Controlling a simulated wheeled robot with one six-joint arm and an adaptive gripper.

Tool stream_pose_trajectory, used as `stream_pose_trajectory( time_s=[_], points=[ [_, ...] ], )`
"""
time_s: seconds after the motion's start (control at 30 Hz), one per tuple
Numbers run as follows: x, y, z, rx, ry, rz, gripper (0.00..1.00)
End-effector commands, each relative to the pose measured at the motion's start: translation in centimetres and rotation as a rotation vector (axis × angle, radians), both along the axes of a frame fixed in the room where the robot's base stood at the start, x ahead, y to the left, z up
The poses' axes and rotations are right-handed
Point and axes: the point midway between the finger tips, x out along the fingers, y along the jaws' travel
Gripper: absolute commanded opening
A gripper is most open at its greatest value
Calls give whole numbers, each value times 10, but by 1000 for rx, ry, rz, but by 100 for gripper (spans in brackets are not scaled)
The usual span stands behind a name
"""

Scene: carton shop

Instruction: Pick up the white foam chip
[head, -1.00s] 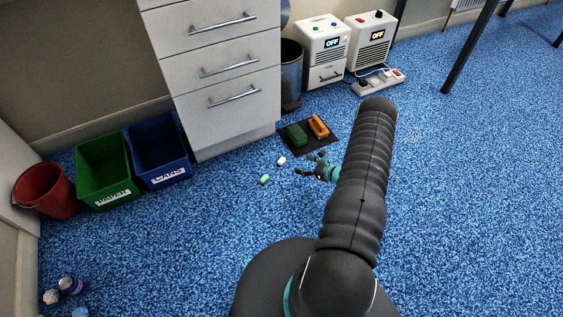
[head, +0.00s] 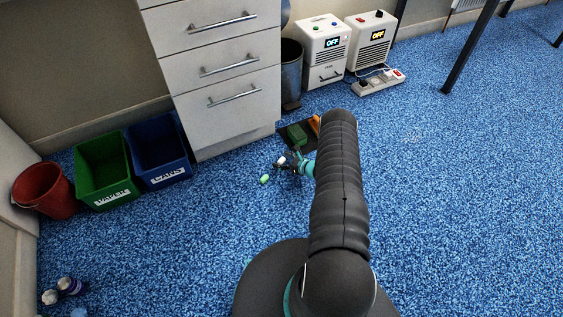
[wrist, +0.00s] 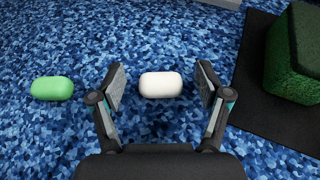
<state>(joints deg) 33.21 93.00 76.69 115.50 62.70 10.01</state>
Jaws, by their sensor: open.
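The white foam chip (wrist: 161,85) lies on the blue carpet and shows between my two open fingers in the wrist view. It also shows in the head view (head: 282,160), small and close beside the fingertips. My gripper (wrist: 160,84) is open and empty, with a gap between the chip and each finger. In the head view my gripper (head: 285,163) is low over the floor, partly hidden by my arm.
A green foam chip (wrist: 52,88) lies left of the white one. A dark mat (wrist: 250,105) with a green block (wrist: 294,58) is to the right. The drawer cabinet (head: 225,100), green bin (head: 105,170) and blue bin (head: 158,150) stand behind and left.

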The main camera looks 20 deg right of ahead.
Motion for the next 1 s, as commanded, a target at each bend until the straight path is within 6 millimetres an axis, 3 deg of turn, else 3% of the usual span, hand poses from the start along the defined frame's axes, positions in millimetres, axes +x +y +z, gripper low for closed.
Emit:
stream_pose_trajectory(
  time_s=[0.3,0.5,0.53,1.0],
  points=[
    [3,1,-2,0,0,-1,74],
    [3,2,-2,0,0,-1,38],
    [3,2,-2,0,0,-1,36],
    [3,1,2,0,0,-1,35]
  ],
)
